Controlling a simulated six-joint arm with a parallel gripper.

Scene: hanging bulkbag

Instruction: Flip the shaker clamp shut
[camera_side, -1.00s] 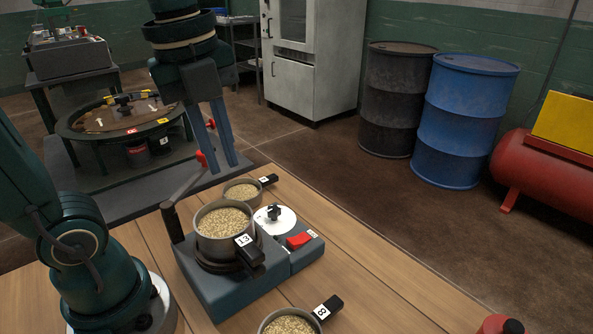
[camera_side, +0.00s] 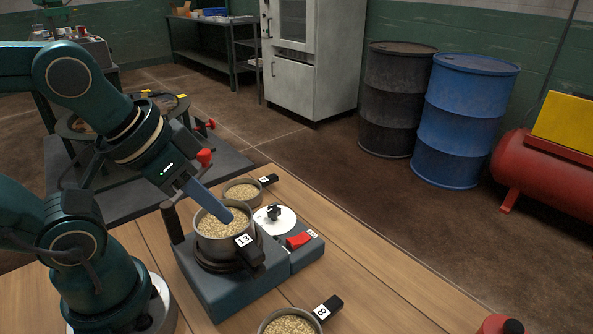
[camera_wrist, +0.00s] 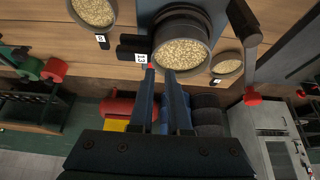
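The shaker (camera_side: 217,287) is a blue-grey box on the wooden bench with a round sieve pan marked 13 (camera_side: 222,238) on it, full of grain. The clamp is a dark lever (camera_side: 183,190) on a post at the shaker's left, angled up and away from the pan, with a red knob (camera_side: 204,157). In the wrist view the lever (camera_wrist: 244,55) and red knob (camera_wrist: 252,97) lie right of my fingers. My gripper (camera_side: 228,217) points down over the pan from the left. Its fingers (camera_wrist: 159,72) look apart and empty; it is not on the lever.
Two more grain pans stand on the bench: one behind the shaker (camera_side: 243,192), one marked 8 at the front (camera_side: 290,324). A white dial (camera_side: 275,219) and red switch (camera_side: 299,240) sit on the shaker's right.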

